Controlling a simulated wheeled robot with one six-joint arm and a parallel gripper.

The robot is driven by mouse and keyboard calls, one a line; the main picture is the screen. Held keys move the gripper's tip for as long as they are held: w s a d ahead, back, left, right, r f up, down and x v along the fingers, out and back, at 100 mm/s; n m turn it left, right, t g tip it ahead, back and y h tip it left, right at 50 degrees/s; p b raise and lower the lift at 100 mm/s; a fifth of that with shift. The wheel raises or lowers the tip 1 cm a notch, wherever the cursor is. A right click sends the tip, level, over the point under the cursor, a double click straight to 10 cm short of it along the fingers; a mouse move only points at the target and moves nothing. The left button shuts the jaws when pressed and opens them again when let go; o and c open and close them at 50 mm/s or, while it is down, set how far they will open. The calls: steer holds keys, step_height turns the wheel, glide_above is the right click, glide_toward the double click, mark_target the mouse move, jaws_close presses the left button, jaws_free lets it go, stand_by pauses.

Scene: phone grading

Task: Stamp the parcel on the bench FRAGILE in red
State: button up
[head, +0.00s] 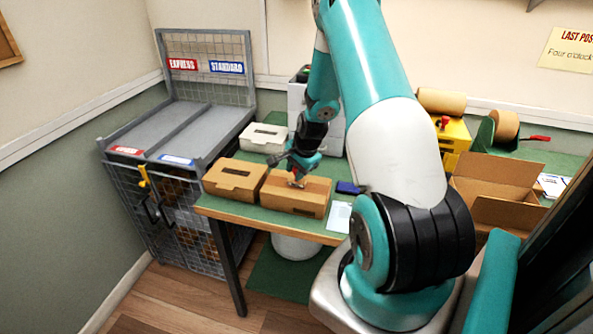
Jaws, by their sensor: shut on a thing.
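A brown cardboard parcel (312,203) lies near the front edge of the green-topped bench (273,217). My gripper (297,180) points down over the parcel's top, left of its middle. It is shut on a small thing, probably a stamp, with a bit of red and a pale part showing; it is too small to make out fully. I cannot tell whether it touches the parcel. A dark blue pad (348,187) lies to the right of the parcel. No red mark on the parcel can be made out.
A second brown box (235,179) stands close left of the parcel, and a pale box (263,138) behind it. A white paper (339,217) lies at right. An open carton (497,194) stands further right. A wire cage with EXPRESS and STANDARD chutes (185,126) is at left.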

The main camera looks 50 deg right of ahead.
steer(key=shift+r+p, duration=2.6)
steer(key=shift+r, duration=0.9)
steer(key=shift+f, duration=0.1)
